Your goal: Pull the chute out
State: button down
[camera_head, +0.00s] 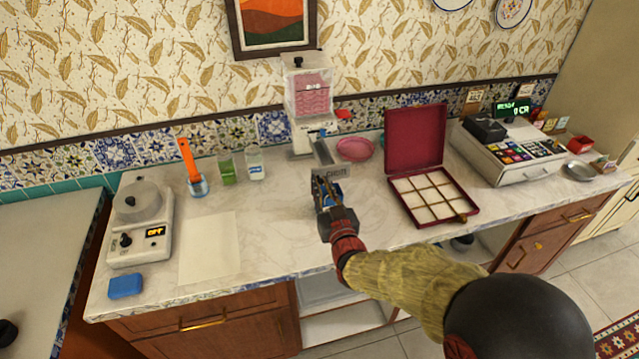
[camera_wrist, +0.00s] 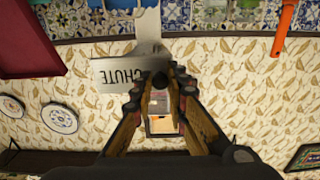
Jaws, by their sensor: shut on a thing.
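The dispenser (camera_head: 309,97) stands at the back of the counter, with a clear bin of pink contents. The chute (camera_head: 322,152) is a grey piece that runs forward from its base. The grey plate marked CHUTE (camera_head: 334,174) is at its front and shows upside down in the wrist view (camera_wrist: 117,70). My gripper (camera_head: 320,182) is at this plate, its fingers shut on a dark part of the chute beside the lettering, seen in the wrist view (camera_wrist: 160,80). The fingers hide part of the grip.
A pink bowl (camera_head: 355,149) and an open red box with compartments (camera_head: 415,139) are to the right. Green and clear glasses (camera_head: 226,169) stand left. A scale-like device (camera_head: 140,225) and a cash register (camera_head: 510,150) are at the ends.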

jog(key=shift+s+d, duration=0.1)
jog(key=shift+s, duration=0.25)
jog(key=shift+f, duration=0.1)
jog(key=c, duration=2.2)
grip_release()
jog(key=shift+o, duration=1.1)
jog(key=shift+s, duration=0.25)
jog(key=shift+o, duration=1.2)
jog(key=shift+w, duration=0.1)
